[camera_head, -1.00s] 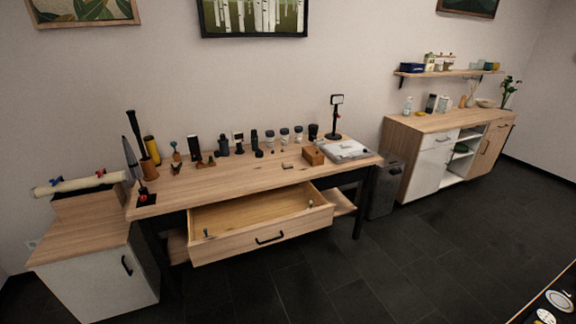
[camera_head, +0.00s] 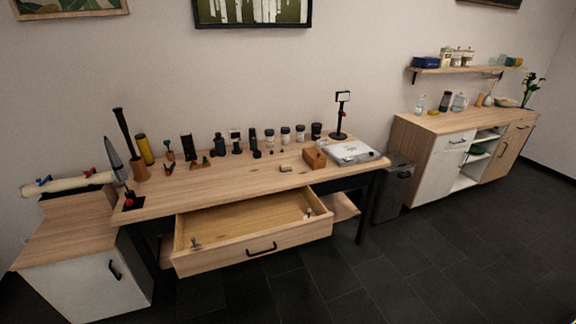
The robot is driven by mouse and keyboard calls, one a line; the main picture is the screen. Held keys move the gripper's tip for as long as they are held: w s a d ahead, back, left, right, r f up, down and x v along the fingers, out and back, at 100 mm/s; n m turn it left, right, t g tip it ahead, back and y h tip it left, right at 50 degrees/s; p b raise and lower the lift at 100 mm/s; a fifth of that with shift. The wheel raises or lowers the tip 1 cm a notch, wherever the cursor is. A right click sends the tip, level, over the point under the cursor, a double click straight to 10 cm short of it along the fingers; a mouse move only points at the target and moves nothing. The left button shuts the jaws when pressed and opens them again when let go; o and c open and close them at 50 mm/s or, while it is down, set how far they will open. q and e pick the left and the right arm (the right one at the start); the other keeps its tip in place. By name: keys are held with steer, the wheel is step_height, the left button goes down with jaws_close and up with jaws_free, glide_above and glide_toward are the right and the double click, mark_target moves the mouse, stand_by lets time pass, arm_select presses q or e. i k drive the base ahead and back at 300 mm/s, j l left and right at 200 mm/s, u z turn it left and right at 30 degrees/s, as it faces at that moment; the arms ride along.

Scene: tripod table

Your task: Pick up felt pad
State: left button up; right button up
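I cannot make out the felt pad with certainty. A small pale piece (camera_head: 286,168) lies on the wooden workbench (camera_head: 230,185), left of a wooden block (camera_head: 314,157), but it is too small to identify. The bench's wide drawer (camera_head: 240,222) is pulled open. Small objects sit in it near the left end (camera_head: 195,243) and the right end (camera_head: 308,212), also too small to name. Neither of my grippers is in view.
Several dark bottles and jars line the back of the bench. A grey-white case (camera_head: 352,152) and a stand (camera_head: 341,115) are at its right. A low cabinet (camera_head: 80,260) adjoins on the left, a dark bin (camera_head: 393,190) on the right. The dark floor (camera_head: 420,270) in front is clear.

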mark_target(286, 167)
steer(key=i+l+u, duration=0.25)
steer(key=i+l, duration=1.75)
steer(key=l, duration=0.05)
